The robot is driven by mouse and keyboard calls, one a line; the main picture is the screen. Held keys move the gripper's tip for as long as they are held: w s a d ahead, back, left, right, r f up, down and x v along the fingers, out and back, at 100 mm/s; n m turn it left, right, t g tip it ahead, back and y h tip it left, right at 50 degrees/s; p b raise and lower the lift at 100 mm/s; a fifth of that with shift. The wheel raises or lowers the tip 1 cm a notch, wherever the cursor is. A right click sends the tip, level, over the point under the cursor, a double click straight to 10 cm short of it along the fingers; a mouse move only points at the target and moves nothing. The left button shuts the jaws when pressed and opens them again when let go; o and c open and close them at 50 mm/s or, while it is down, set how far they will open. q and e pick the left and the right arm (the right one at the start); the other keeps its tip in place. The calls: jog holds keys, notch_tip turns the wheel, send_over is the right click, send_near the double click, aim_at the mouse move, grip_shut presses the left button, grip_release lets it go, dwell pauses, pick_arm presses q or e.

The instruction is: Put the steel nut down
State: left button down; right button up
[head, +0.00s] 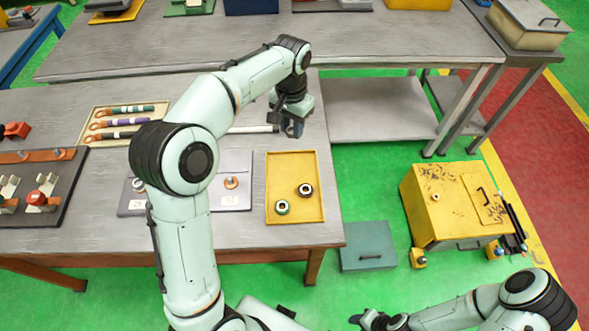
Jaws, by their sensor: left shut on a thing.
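My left gripper (290,127) is above the table's right part, behind the yellow tray (322,190). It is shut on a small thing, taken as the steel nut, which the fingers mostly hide. A grey mat (243,162) left of the tray bears a pale nut (139,185) and a copper-coloured one (231,183), with white labels. My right gripper (372,320) is low at the bottom edge, away from the table; its jaws are too small to read.
A tray with several ringed rods (127,109) lies at the back left, and a grey rod (252,129) ends near my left gripper. A dark board (60,207) is at far left. A yellow cabinet (452,215) and a grey-green box (367,246) stand on the floor.

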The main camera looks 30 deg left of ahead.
pick_arm(q)
jog(key=b, duration=0.1)
send_over(292, 168)
notch_tip(292, 168, down, 10)
jog(key=shift+r, duration=0.2)
jog(key=shift+f+b, duration=0.3)
jog(key=shift+f, duration=2.75)
pick_arm(e)
jog(key=shift+s+f, duration=1.05)
jog(key=shift+f, duration=0.25)
pick_arm(q)
jog(key=shift+f, duration=0.1)
jog(key=shift+f, duration=0.15)
jog(key=c, duration=0.8)
grip_release()
pick_arm(e)
jog(key=shift+f, duration=0.1)
